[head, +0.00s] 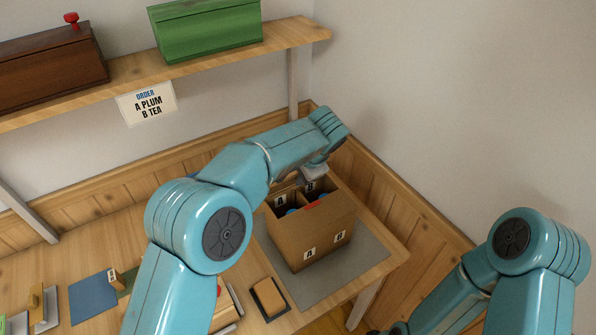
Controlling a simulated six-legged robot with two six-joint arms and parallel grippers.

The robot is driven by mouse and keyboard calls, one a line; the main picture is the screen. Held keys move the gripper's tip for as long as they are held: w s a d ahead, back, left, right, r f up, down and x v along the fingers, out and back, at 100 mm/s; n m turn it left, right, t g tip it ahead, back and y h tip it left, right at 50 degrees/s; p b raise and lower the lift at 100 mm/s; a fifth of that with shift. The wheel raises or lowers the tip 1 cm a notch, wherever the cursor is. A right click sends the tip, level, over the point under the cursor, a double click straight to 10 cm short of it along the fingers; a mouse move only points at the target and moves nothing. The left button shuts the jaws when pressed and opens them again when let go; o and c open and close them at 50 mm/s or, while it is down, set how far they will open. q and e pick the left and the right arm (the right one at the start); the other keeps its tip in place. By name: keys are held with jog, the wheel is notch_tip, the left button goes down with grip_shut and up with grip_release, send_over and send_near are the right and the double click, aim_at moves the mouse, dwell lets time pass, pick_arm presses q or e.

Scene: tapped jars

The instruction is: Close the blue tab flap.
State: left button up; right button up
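A brown cardboard box (307,238) stands on a grey mat (368,262) at the table's right end. Its top is open, with letter labels at the back and on the front. Inside it small blue bits (291,212) and a red bit (315,203) show. I cannot tell whether a blue bit is the tab of the flap. My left gripper (306,184) is at the back of the box opening, close to the back labels. Its fingers are small and partly hidden, so their opening is unclear. My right gripper is not clearly visible; its arm is at the lower right.
A wooden shelf (130,75) above holds a dark brown box (50,68) and a green box (207,30). An order card (147,104) hangs below it. A blue mat (92,297) and a small dark-edged block (269,298) lie on the table. Walls stand close behind and right.

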pick_arm(q)
jog(key=shift+f, duration=0.25)
jog(key=shift+s+d, duration=0.1)
jog(key=shift+s, duration=0.05)
jog(key=shift+w+f, duration=0.1)
jog(key=shift+w, duration=0.1)
jog(key=shift+c, duration=0.6)
jog(key=shift+w, duration=0.1)
grip_shut()
jog(key=shift+s, duration=0.2)
jog(key=shift+w, duration=0.1)
